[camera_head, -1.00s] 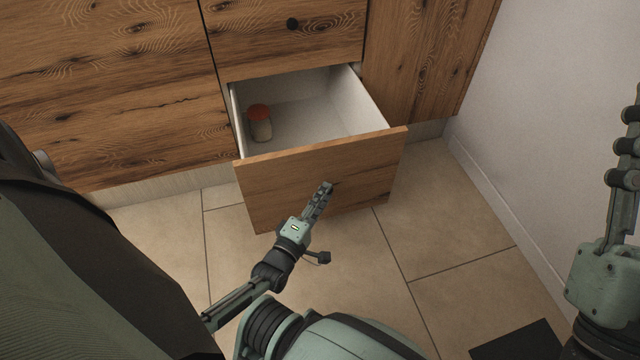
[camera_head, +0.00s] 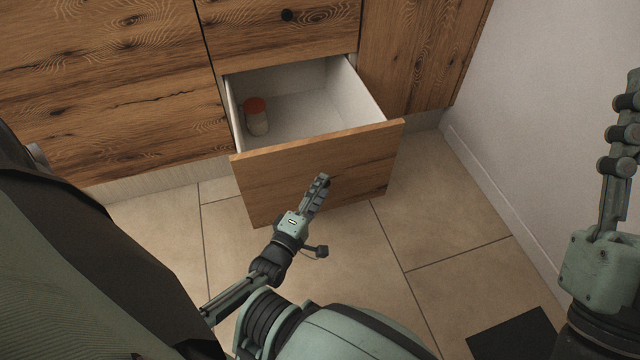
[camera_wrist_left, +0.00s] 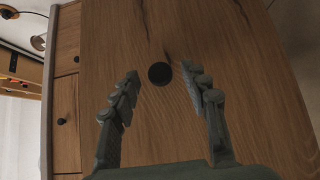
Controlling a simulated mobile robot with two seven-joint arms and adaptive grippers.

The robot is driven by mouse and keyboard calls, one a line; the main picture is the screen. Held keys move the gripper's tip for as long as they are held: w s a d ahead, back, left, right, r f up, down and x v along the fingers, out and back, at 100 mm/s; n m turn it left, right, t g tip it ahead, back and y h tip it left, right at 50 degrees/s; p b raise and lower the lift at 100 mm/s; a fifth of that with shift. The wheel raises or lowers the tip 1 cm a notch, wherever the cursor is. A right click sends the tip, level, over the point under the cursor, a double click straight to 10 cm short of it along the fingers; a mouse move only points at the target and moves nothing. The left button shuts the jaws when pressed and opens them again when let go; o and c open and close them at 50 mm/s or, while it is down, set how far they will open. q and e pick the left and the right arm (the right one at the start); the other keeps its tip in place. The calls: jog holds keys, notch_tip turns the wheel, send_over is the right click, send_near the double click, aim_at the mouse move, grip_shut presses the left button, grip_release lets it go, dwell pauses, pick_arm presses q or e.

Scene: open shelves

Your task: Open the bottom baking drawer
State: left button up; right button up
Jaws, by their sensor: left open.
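The bottom drawer (camera_head: 262,181) is pulled well out of the wooden cabinet, and its pale inside shows from above. Its round dark knob (camera_wrist_left: 160,73) shows on the wooden front in the left wrist view; in the head view it is hidden behind my gripper. My left gripper (camera_head: 321,180) is in front of the drawer front. In the left wrist view its fingers (camera_wrist_left: 160,85) are spread, with the knob between and just beyond their tips. My right gripper (camera_head: 627,130) is at the right edge, away from the drawer; its jaw state is unclear.
A jar with a red lid (camera_head: 256,117) stands inside the drawer at the left. Another drawer with a dark knob (camera_head: 287,15) is shut above. A white wall (camera_head: 540,120) stands at the right.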

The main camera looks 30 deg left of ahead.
pick_arm(q)
jog(key=s, duration=0.7)
jog(key=shift+s+d, duration=0.2)
jog(key=shift+d, duration=0.1)
